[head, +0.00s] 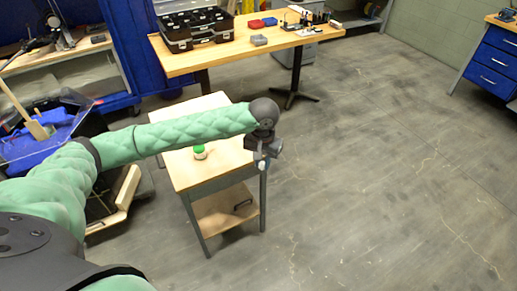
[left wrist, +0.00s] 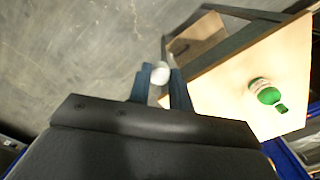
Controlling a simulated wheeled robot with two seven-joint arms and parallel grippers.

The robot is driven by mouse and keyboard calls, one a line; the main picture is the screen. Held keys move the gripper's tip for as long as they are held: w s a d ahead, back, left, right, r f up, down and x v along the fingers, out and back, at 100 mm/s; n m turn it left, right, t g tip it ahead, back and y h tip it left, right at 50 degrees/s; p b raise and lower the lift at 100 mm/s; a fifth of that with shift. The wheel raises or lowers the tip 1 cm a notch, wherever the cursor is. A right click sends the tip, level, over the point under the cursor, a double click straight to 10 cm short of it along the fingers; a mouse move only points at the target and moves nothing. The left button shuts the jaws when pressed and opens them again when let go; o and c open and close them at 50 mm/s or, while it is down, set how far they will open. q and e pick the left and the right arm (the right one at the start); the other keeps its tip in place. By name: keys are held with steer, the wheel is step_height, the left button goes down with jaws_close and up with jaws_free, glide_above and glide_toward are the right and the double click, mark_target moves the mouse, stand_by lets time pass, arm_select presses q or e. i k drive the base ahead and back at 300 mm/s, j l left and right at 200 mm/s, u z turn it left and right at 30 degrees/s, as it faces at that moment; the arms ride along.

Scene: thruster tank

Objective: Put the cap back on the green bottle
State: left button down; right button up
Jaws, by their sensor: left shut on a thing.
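The green bottle (head: 199,152) stands on the small wooden-topped table, with a green top and a pale band. It also shows at the right of the left wrist view (left wrist: 265,93). My left gripper (head: 263,158) is off the table's right edge, apart from the bottle and to its right. In the left wrist view its two dark fingers (left wrist: 160,84) are shut on a small white cap (left wrist: 159,73). The cap shows as a small pale spot below the gripper in the head view (head: 262,165). My right gripper is not in view.
The small table (head: 188,181) has a lower shelf (head: 222,210) with a dark item on it. A long workbench (head: 240,54) with an open black toolbox (head: 190,24) stands behind. A blue-lined bin (head: 45,138) is at left. The floor at right is clear.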

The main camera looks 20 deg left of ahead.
mark_target(199, 153)
steer(key=k+j+u, duration=0.1)
steer(key=k+j, duration=0.15)
steer(key=k+j+u, duration=0.15)
steer(key=j, duration=0.3)
steer(key=k+j+u, duration=0.1)
steer(key=k+j, duration=0.15)
steer(key=j, duration=0.15)
steer(key=k+j+u, duration=0.1)
steer(key=j, duration=0.3)
steer(key=k, duration=0.1)
